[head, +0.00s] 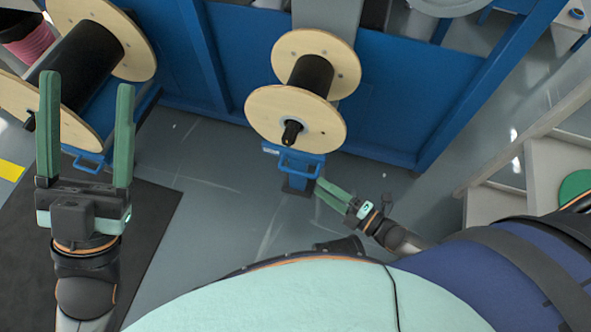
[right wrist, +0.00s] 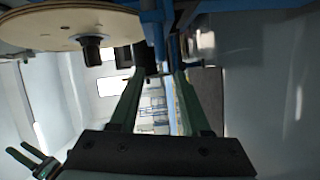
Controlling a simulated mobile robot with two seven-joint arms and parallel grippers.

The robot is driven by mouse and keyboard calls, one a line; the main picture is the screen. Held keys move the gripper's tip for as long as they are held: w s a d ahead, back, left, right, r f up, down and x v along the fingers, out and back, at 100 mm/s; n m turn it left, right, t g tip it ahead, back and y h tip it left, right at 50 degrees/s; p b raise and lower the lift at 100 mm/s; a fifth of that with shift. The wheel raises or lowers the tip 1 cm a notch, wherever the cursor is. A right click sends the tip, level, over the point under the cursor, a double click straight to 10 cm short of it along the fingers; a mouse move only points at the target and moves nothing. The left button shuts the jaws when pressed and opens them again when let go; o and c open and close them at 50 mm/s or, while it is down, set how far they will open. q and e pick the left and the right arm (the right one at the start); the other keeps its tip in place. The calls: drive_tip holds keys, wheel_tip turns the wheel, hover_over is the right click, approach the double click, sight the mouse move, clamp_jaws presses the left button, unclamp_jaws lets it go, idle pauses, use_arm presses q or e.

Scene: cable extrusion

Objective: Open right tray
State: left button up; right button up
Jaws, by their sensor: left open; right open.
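The right tray (head: 270,149) is a blue part with a looped handle (head: 299,170), below a wooden cable spool (head: 295,122) in the middle of the head view. My right gripper (head: 319,187) is open, with its green fingertips close to the right side of the handle. In the right wrist view, its fingers (right wrist: 156,76) point towards dark and blue parts beside the spool (right wrist: 70,22). I cannot tell whether the handle lies between the fingers. My left gripper (head: 87,82) is open and empty, in front of the left spool (head: 75,68).
A second blue handle (head: 84,157) is under the left spool. A blue frame (head: 400,95) runs behind the spools. Pale steps (head: 545,170) stand at the right. The grey floor (head: 215,215) is clear between my arms, with a dark mat (head: 150,215) at the left.

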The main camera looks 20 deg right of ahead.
sight(298, 171)
drive_tip(key=b+x, duration=0.2)
drive_tip(key=x, duration=0.6)
drive_tip(key=shift+f, duration=0.1)
drive_tip(key=shift+w+a, duration=0.35)
drive_tip(key=shift+w, duration=0.2)
drive_tip(key=shift+c, duration=0.4)
clamp_jaws()
